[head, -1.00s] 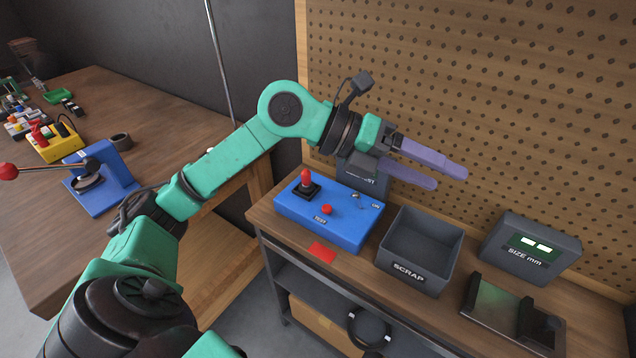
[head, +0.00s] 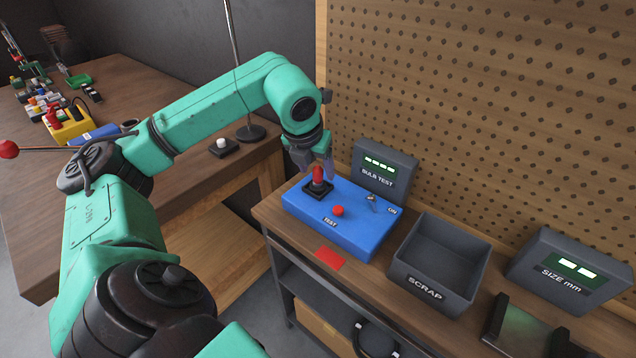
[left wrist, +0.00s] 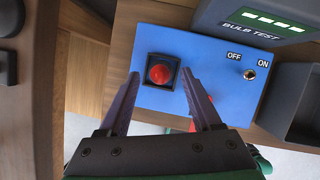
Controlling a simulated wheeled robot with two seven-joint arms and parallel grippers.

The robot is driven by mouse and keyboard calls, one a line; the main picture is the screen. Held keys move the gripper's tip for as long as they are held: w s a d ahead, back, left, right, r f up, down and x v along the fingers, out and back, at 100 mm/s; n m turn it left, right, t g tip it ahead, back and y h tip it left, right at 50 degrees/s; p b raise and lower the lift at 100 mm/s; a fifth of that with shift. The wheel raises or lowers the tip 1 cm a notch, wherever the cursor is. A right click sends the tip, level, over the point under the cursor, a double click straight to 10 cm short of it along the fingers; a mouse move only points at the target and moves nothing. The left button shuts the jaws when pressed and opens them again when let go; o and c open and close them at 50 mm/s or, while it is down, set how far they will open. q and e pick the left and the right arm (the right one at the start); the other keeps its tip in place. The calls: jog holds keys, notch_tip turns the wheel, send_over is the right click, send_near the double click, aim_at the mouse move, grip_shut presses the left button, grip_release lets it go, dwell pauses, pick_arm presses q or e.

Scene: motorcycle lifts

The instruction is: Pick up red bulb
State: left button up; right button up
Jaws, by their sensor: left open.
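The red bulb (head: 318,174) stands upright in a black square socket on the blue test box (head: 362,231). In the left wrist view the bulb (left wrist: 160,73) shows from above, in its socket, ahead of and between the fingers. My left gripper (head: 318,166) points down at the bulb, its fingers around or just above it; contact cannot be told. In the left wrist view my left gripper (left wrist: 158,84) is open, with purple-grey fingers spread and nothing held. My right gripper is not in view.
The box also has a red button (head: 338,211) and an ON/OFF toggle (head: 372,199). A bulb test display (head: 390,176) stands behind. A grey scrap bin (head: 442,258) is to the right. A pegboard (head: 480,100) rises behind the bench.

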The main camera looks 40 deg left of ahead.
pick_arm(q)
jog(key=shift+x, duration=1.25)
grip_shut()
jog(key=shift+r, duration=0.1)
